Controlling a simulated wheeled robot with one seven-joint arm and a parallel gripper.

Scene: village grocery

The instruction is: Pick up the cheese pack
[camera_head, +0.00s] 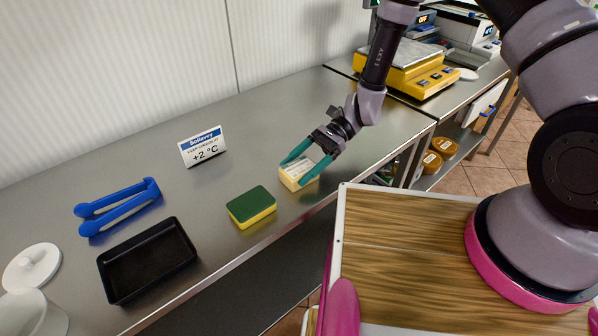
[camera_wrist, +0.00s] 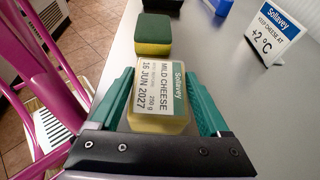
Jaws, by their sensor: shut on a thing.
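The cheese pack (camera_head: 299,171) is a pale yellow block with a white and green label, on the steel counter near its front edge. In the wrist view the cheese pack (camera_wrist: 159,92) shows a label reading "MILD CHEESE". My gripper (camera_head: 305,165) has teal fingers, one on each side of the pack, and is shut on it. The same gripper (camera_wrist: 160,100) shows in the wrist view with the pack between its fingers. I cannot tell whether the pack is clear of the counter.
A green and yellow sponge (camera_head: 251,207) lies left of the pack. Further left are a black tray (camera_head: 147,262), blue tongs (camera_head: 118,206) and a white lid (camera_head: 31,266). A temperature sign (camera_head: 202,146) stands behind. A yellow scale (camera_head: 408,72) is at the back right.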

